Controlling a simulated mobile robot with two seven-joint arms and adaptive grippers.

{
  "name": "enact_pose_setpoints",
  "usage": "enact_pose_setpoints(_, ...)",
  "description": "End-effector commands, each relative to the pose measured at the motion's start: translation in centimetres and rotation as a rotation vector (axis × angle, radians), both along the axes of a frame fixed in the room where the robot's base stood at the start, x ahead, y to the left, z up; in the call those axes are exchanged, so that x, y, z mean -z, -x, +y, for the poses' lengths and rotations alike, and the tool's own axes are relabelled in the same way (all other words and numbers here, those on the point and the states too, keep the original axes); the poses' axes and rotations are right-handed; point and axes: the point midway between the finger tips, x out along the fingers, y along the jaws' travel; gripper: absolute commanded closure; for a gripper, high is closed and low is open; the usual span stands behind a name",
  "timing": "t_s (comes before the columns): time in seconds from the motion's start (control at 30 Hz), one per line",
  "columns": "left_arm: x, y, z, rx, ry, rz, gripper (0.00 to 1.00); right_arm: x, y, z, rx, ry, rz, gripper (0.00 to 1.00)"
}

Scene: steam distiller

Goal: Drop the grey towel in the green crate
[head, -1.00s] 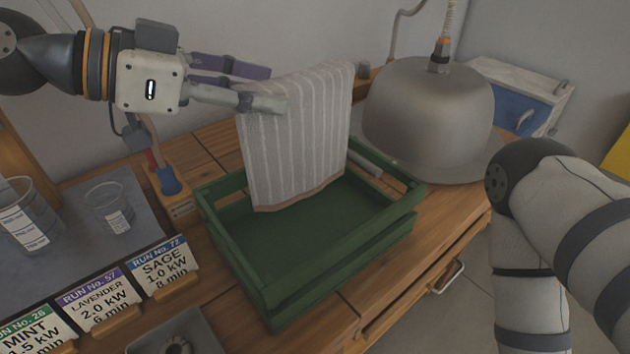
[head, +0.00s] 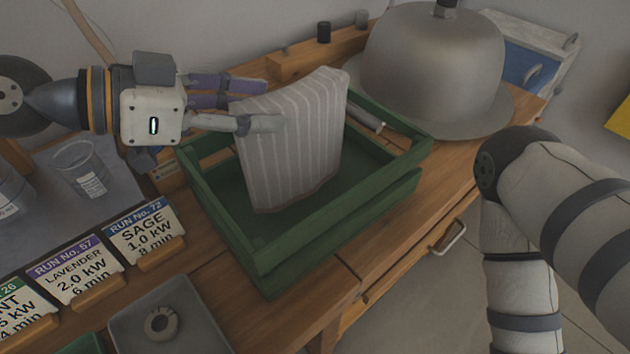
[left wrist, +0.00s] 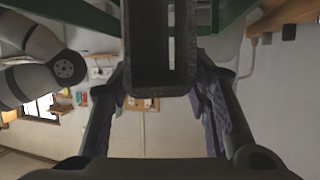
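The grey towel (head: 290,150), pale with white stripes, hangs upright and slightly tilted from my left gripper (head: 270,106). The gripper is shut on the towel's upper left part, with one finger in front and the purple-sided one behind. In the left wrist view the folded towel (left wrist: 146,92) shows as a dark loop between the fingers. The green crate (head: 345,212) stands on the wooden bench under the towel. The towel's lower part is inside the crate's outline; whether it touches the floor I cannot tell. My right arm shows at the right, but its gripper does not.
A large grey metal dome (head: 432,70) stands close behind the crate at the right. Labelled cards (head: 142,232) and a glass beaker (head: 82,168) stand left of it. A grey tray (head: 190,310) holding a ring lies in front. A blue-fronted box (head: 535,65) is at far right.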

Motion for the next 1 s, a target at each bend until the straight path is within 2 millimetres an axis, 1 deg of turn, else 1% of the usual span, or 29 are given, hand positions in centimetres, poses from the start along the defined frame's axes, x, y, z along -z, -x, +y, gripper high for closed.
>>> enact_pose_setpoints(0.03, -0.1, 0.0, 0.0, -0.001, 0.000, -0.002, 0.47, 0.0, 0.0, 0.0, 0.000, 0.000, 0.000, 0.60)
enact_pose_setpoints(0.1, -0.1, 0.0, 0.0, -0.001, 0.000, -0.002, 0.32, 0.0, 0.0, 0.0, 0.000, 0.000, 0.000, 0.60)
enact_pose_setpoints(0.37, 0.0, 0.0, 0.0, 0.000, 0.000, 0.000, 0.32, 0.0, 0.0, 0.0, 0.000, 0.000, -0.001, 0.60)
enact_pose_setpoints(0.47, -0.3, 0.2, 0.6, -0.002, 0.002, -0.001, 0.32, 0.0, 0.0, 0.0, 0.000, 0.000, -0.001, 0.60)
enact_pose_setpoints(0.57, -1.2, 0.9, 2.4, -0.007, 0.006, -0.002, 0.32, 0.0, 0.0, 0.0, 0.000, 0.000, -0.001, 0.60)
enact_pose_setpoints(0.7, -2.8, 2.3, 5.8, -0.008, 0.005, -0.004, 0.32, 0.0, 0.0, 0.0, 0.000, 0.000, 0.000, 0.60)
enact_pose_setpoints(0.8, -3.7, 3.3, 7.8, -0.006, 0.005, -0.004, 0.32, 0.0, 0.0, 0.0, 0.000, 0.000, 0.000, 0.60)
enact_pose_setpoints(0.9, -4.3, 3.9, 9.3, -0.003, 0.002, -0.003, 0.32, 0.0, 0.0, 0.0, 0.000, 0.000, 0.000, 0.60)
enact_pose_setpoints(1.0, -4.6, 4.3, 10.0, -0.001, 0.001, -0.002, 0.32, 0.0, 0.0, 0.0, 0.000, 0.000, 0.000, 0.60)
